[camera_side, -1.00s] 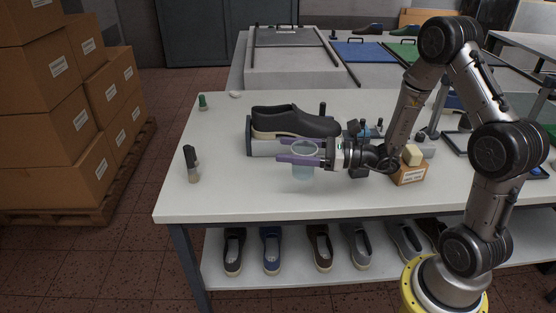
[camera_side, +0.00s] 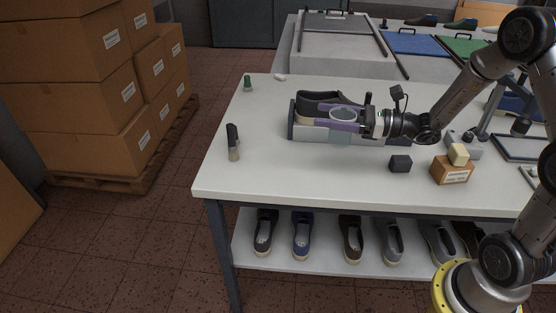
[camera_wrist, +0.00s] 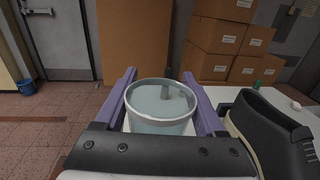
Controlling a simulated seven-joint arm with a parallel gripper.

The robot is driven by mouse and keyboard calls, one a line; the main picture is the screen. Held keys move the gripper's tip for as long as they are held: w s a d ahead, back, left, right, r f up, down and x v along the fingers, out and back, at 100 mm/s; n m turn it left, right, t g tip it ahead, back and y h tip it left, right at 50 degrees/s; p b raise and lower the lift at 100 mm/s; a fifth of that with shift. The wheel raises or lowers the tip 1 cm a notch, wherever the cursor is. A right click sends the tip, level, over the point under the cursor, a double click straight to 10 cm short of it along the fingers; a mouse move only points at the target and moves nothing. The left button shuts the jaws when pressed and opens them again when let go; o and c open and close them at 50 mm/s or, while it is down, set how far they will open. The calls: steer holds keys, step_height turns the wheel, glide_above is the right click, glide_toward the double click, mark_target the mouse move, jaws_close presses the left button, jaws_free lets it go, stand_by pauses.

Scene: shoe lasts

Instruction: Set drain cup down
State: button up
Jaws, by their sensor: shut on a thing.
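The drain cup (camera_side: 341,137) is a clear, pale-blue cup with a light rim. My gripper (camera_side: 322,117) is shut on it, with one purple finger on each side below the rim. In the side view the cup overlaps the front of the dark shoe (camera_side: 312,104) on its grey stand (camera_side: 306,134). In the wrist view the cup (camera_wrist: 158,126) sits upright between the fingers, and the shoe (camera_wrist: 268,125) is to its right. The cup looks held above the table; its base is partly hidden and I cannot tell its exact height.
The table's front left is clear.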

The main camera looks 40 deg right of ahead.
steer(key=w+a+f+n+g+y, duration=0.1)
steer(key=w+a+f, duration=0.15)
steer(key=w, duration=0.35)
steer(key=w+a+f+n+g+y, duration=0.1)
steer(key=w+a+f, duration=0.1)
steer(key=w+a, duration=0.3)
steer(key=shift+w+d+f, duration=0.1)
steer(key=shift+w+f, duration=0.8)
steer(key=shift+f, duration=0.6)
steer(key=shift+w+d+f, duration=0.15)
steer(key=shift+w+f, duration=0.8)
steer(key=shift+f, duration=0.5)
steer(key=shift+w+d+f, duration=0.1)
steer(key=shift+w+f, duration=0.8)
steer(key=shift+f, duration=0.6)
steer(key=o, duration=1.3)
steer(key=shift+f, duration=0.1)
